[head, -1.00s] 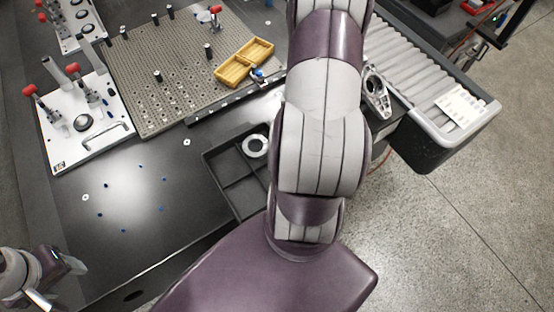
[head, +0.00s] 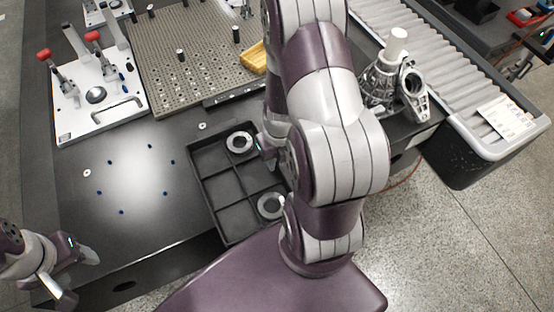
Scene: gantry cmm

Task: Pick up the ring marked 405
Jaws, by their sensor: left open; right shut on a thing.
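Two pale metal rings lie in a black divided tray (head: 222,192). One ring (head: 239,142) is in a far compartment, and another ring (head: 270,205) is in a near compartment, partly behind my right arm. I cannot read any marking, so I cannot tell which is 405. My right gripper (head: 269,158) is low at the tray's right side, just right of the far ring and mostly hidden by my arm. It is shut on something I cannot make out. My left gripper (head: 88,254) is open and empty at the table's near left edge.
A white fixture plate with red-handled clamps (head: 97,105) stands at the left beside a perforated plate (head: 185,60). A yellow tray (head: 254,58) is partly hidden. A metal casting (head: 385,80) and roller conveyor (head: 445,65) are at the right. The table left of the black tray is mostly clear.

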